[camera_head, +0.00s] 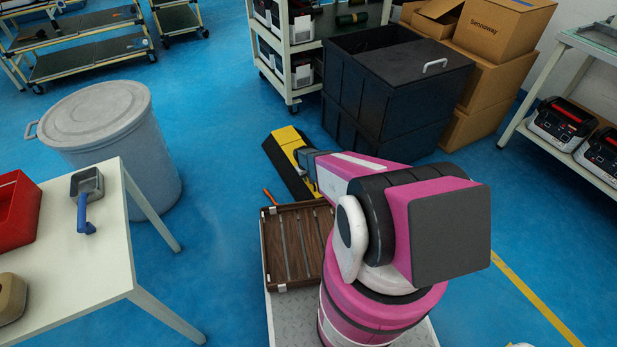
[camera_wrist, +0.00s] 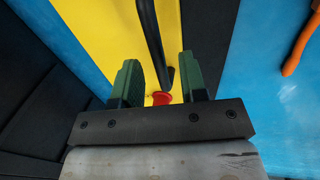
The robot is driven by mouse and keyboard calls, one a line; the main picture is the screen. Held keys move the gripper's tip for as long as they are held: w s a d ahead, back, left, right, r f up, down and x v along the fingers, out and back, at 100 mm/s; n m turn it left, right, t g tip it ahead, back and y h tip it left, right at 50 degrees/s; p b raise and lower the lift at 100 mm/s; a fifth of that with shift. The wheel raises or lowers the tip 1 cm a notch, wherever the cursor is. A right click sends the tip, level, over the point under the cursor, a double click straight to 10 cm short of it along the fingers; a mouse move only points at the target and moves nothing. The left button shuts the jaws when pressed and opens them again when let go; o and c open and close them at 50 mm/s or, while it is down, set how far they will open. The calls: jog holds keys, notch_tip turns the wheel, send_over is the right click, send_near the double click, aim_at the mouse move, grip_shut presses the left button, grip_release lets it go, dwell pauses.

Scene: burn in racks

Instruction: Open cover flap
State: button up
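A yellow and black object (camera_head: 287,138) lies on the blue floor beyond my arm in the head view. My arm reaches out to it and hides part of it. In the wrist view its yellow surface (camera_wrist: 95,28) fills the middle, with a dark panel on the left. My gripper (camera_wrist: 158,75) points at the yellow surface, its two green fingers apart. A black curved bar (camera_wrist: 150,35) runs into the gap between them; contact cannot be told. A small red part (camera_wrist: 161,98) shows near its lower end. I cannot tell which part is the cover flap.
A slatted wooden tray (camera_head: 300,245) is beside my arm. Black bins (camera_head: 375,105), one with a handled lid, and cardboard boxes (camera_head: 490,65) stand behind. A grey barrel (camera_head: 110,125) and white table (camera_head: 95,260) are left.

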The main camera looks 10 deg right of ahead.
jog(key=shift+f, duration=0.15)
grip_shut()
jog(key=shift+d, duration=0.1)
